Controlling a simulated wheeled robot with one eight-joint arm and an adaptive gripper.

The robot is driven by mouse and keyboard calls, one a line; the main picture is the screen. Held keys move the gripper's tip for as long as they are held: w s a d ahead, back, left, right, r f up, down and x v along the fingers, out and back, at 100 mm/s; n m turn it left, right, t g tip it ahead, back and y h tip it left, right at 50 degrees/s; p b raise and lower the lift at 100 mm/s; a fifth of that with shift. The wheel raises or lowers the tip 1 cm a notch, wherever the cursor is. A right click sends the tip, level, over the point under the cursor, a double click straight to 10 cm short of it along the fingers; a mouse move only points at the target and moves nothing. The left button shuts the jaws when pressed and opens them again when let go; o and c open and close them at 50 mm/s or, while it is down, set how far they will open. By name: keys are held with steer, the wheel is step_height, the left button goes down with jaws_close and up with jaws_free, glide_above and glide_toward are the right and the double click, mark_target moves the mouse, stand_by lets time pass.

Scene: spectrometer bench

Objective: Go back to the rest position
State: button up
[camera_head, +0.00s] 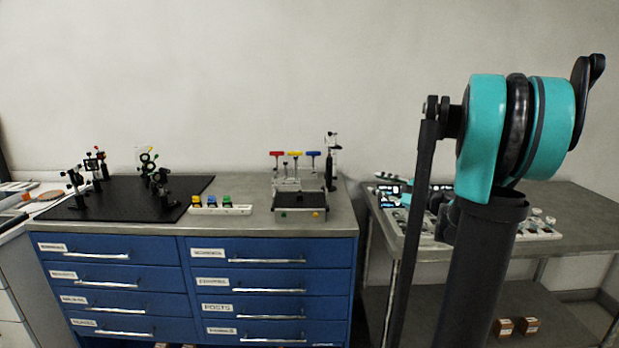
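My arm (490,150), with teal and black links, stands folded at the right of the head view. A thin dark link hangs down along its left side. The fingers of my gripper do not show, so I cannot see whether it holds anything. Part of the right-hand cart is hidden behind the arm.
A blue drawer cabinet (110,252) has a grey top with a black breadboard (115,208) bearing optical mounts, a small block with colored caps (220,209), and a rack of colored-handled tools (287,184).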

steer(key=s+a+f+n+g+h, duration=0.25)
steer(key=s+a+f+n, duration=0.25)
steer(key=s+f, duration=0.25)
steer(key=s+a+f+n+g+h, duration=0.2)
steer(key=s+a+f+n+g, duration=0.25)
steer(key=s+f, duration=0.3)
steer(key=s+d+f+n+g+h, duration=0.1)
steer(key=s+d+f+n+h, duration=0.2)
steer(key=s+f, duration=0.3)
steer(key=s+d+f+n+g+h, duration=0.1)
steer(key=s+d+f+n+h, duration=0.2)
steer(key=s, duration=0.7)
step_height(320, 180, down, 3)
steer(key=n+h, duration=0.1)
steer(key=n, duration=0.2)
steer(key=shift+r, duration=0.15)
